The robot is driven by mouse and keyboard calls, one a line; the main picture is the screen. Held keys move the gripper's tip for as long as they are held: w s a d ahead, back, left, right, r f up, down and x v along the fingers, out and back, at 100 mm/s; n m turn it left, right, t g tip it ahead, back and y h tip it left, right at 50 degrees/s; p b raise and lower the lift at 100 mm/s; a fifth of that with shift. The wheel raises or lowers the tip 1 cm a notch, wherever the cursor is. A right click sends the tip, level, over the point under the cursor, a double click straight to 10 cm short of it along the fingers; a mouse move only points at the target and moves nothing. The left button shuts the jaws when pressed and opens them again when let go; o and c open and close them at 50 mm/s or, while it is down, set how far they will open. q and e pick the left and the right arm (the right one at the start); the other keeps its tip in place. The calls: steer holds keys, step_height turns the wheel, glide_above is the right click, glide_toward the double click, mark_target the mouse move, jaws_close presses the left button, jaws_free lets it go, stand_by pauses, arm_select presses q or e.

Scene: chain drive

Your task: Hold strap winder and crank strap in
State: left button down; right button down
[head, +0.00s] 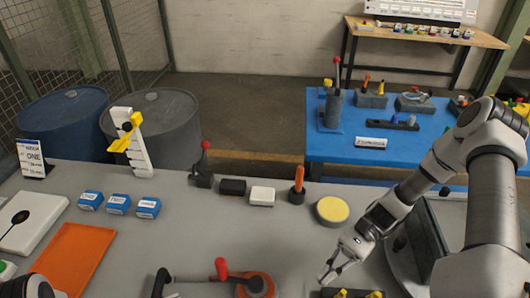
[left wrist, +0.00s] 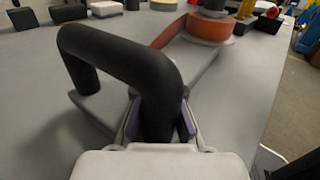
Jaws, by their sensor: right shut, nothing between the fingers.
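The strap winder lies at the bottom edge of the head view, partly cut off. It shows an orange drum (head: 262,284), a black crank arm with a red knob (head: 221,267), and a black handle (head: 160,284). In the left wrist view, the looped black handle (left wrist: 118,42) runs between the fingers of my left gripper (left wrist: 160,122), whose pads press on both its sides. Beyond it are the grey frame, an orange strap (left wrist: 168,32) and the drum (left wrist: 197,27). My right gripper (head: 326,276) is shut and empty, to the right of the winder and apart from it.
An orange mat (head: 74,258) and blue boxes (head: 117,204) lie on the left of the grey table. A black block (head: 233,187), a white block (head: 262,195) and a yellow-topped disc (head: 332,210) stand behind the winder. Dark fixtures with yellow parts (head: 341,294) are below my right gripper.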

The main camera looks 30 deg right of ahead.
steer(key=s+d+f+m+t+h, duration=0.1)
steer(key=s+f+m+t, duration=0.3)
steer(key=m+t, duration=0.6)
steer(key=s+t, duration=0.1)
steer(key=t, duration=0.3)
steer(key=shift+s+d+f+m, duration=0.15)
steer(key=shift+d+f+m, duration=0.05)
steer(key=shift+d+m, duration=0.2)
